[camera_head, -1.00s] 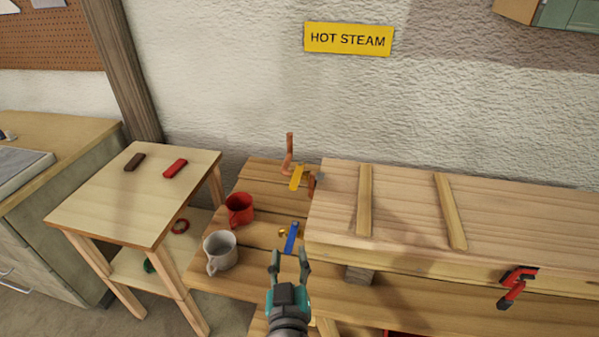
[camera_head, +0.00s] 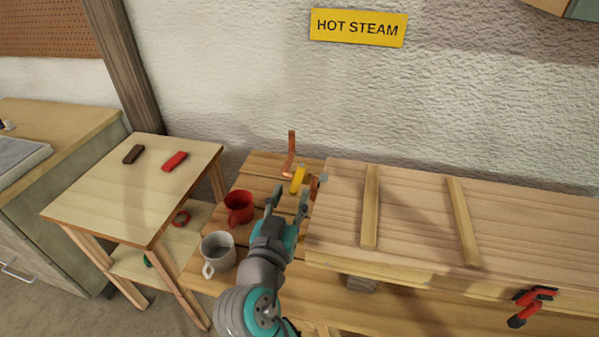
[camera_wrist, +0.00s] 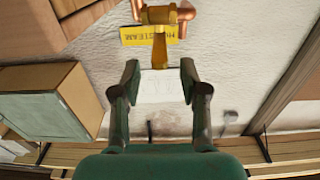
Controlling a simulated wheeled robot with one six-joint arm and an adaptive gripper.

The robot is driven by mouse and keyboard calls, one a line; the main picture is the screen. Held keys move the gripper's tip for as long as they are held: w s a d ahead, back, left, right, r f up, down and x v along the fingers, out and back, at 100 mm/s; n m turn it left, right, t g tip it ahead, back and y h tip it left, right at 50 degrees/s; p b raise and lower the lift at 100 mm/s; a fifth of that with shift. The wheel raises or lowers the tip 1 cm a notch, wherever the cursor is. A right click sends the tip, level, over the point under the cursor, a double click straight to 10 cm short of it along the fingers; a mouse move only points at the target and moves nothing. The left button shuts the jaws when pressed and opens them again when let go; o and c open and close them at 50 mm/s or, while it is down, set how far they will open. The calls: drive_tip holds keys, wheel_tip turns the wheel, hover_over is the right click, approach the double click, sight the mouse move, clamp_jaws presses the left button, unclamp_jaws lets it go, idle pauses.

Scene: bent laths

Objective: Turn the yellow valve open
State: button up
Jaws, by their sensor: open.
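The yellow valve handle (camera_head: 298,180) sits on a copper pipe (camera_head: 291,155) at the back of the low slatted bench, near the wall. My gripper (camera_head: 287,198) is open and empty, just in front of the handle and pointing at it. In the wrist view the yellow handle (camera_wrist: 160,50) hangs from the copper valve body (camera_wrist: 160,15) at the top, beyond my open fingertips (camera_wrist: 160,72). The handle does not appear to be between the fingers. The blue handle on the bench is hidden behind my arm.
A red mug (camera_head: 239,207) and a grey mug (camera_head: 218,255) stand left of my arm. A long wooden box (camera_head: 415,220) lies close on the right, with a red clamp (camera_head: 531,304) on its front. A small table (camera_head: 150,215) stands left. A HOT STEAM sign (camera_head: 358,28) hangs above.

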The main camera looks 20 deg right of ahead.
sight(299, 175)
drive_tip(key=x, duration=0.7)
drive_tip(key=shift+w+d, duration=0.1)
drive_tip(key=shift+w, duration=0.05)
clamp_jaws()
